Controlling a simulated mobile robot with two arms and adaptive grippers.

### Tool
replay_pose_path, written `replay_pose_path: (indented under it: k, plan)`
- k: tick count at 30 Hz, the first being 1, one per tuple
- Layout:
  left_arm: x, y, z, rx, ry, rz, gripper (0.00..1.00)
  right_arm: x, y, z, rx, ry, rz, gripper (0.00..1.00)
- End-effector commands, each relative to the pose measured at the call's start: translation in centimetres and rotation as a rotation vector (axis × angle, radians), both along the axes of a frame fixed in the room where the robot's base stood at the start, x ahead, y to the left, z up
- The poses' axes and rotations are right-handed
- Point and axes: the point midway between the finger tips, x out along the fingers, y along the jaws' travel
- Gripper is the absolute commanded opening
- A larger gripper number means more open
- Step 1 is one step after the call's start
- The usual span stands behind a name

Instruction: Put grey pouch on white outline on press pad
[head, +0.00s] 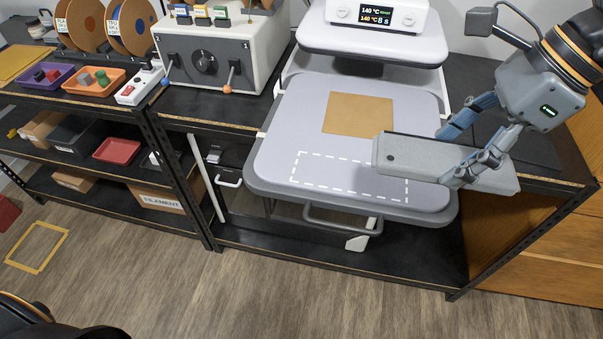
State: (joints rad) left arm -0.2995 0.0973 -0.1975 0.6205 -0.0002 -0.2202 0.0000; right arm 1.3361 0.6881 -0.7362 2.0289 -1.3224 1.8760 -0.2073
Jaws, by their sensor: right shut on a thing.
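The grey pouch (425,161) is a long, flat grey piece with a small dark dot near its left end. My right gripper (460,160) is shut on its right part. The pouch is over the right side of the press pad (285,115), and its right end reaches past the pad's edge. The white dashed outline (330,155) is on the front part of the pad. The pouch's left end covers the outline's upper right corner in the head view. I cannot tell whether the pouch touches the pad. My left gripper is not in view.
A tan square sheet (358,115) lies on the pad behind the outline. The raised press head (375,40) with its display is above the back. A grey machine with levers (215,60) stands left on the black bench. The front left of the pad is clear.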

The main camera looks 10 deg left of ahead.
Motion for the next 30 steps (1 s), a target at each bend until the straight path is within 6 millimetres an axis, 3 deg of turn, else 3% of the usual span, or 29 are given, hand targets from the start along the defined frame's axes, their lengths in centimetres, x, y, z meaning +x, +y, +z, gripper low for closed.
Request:
replay_pose_path:
  k: [4,8,14,18,30]
  plan:
    - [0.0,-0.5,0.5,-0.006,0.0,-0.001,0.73,0.3,0.7,-0.3,0.0,0.004,0.003,0.32]
    - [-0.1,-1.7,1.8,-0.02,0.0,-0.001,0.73,1.8,3.2,-1.3,0.001,0.007,0.005,0.32]
    - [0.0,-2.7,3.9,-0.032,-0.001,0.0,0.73,4.4,7.5,-3.5,0.001,0.007,0.005,0.32]
    - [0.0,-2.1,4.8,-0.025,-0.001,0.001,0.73,5.5,9.3,-6.4,0.001,0.008,0.002,0.32]
    - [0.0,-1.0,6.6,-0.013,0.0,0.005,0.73,7.1,11.7,-10.2,-0.001,0.007,0.001,0.32]
